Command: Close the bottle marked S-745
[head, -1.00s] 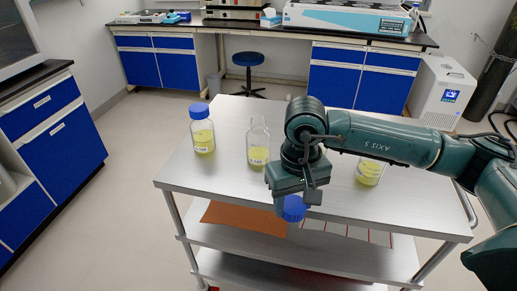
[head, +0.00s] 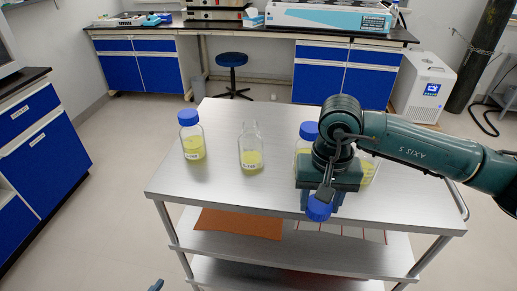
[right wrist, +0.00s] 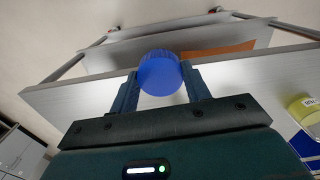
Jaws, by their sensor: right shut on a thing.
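My right gripper (head: 321,196) is shut on a blue cap (head: 318,208), held above the front part of the steel cart top. The cap also shows between the two fingers in the right wrist view (right wrist: 160,73). An open glass bottle (head: 251,150) with yellow liquid stands upright to the left of the gripper. A blue-capped bottle (head: 192,142) stands farther left. Another blue-capped bottle (head: 304,143) is partly hidden behind my right gripper. One more bottle (head: 370,172) is mostly hidden by my arm. The labels are too small to read surely. A small teal tip at the bottom edge may be my left gripper.
The steel cart top (head: 220,185) is clear in front of the bottles. A lower shelf holds an orange sheet (head: 240,224). A blue stool (head: 232,60), a lab bench and a white cabinet (head: 425,85) stand behind.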

